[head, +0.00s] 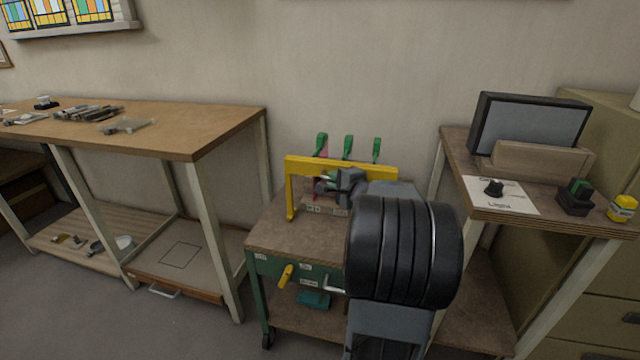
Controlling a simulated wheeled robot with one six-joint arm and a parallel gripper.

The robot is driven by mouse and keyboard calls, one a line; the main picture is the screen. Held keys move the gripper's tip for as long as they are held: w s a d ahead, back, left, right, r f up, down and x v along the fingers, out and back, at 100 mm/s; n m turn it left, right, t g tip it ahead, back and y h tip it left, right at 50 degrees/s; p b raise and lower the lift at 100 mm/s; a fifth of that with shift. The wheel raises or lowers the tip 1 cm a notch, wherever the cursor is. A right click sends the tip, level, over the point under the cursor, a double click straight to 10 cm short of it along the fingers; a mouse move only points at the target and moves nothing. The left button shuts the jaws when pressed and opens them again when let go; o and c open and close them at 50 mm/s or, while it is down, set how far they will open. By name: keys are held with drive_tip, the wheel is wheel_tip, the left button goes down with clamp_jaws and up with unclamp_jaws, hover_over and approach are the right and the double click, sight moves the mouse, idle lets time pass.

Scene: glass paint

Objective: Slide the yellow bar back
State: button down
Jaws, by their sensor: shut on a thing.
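The yellow bar (312,165) spans the top of the green cart like a bridge. Its left leg comes down to the cart top, and its right end is partly hidden behind my arm. My gripper (338,182) is at the bar's middle, just at its lower edge, and is shut on the bar. My arm hides the fingertips' exact contact and much of the cart's right side.
Several green clamp-like handles (348,147) stand behind the bar. The cart top (265,232) is bare at front left. A wooden workbench (190,128) stands left. A side table (520,217) at right holds a screen, a switch and a yellow jar (622,208).

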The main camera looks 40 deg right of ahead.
drive_tip(key=shift+s+a+f, duration=0.1)
drive_tip(key=shift+f, duration=0.05)
drive_tip(key=c, duration=1.4)
unclamp_jaws()
drive_tip(key=shift+s+a, duration=0.1)
drive_tip(key=shift+a, duration=0.05)
drive_tip(key=shift+c, duration=0.2)
drive_tip(key=shift+s, duration=0.1)
drive_tip(key=s+a+r+p, duration=0.1)
drive_tip(key=s+r+p, duration=0.1)
drive_tip(key=s, duration=1.1)
drive_tip(key=shift+s+a, duration=0.15)
drive_tip(key=shift+a, duration=0.1)
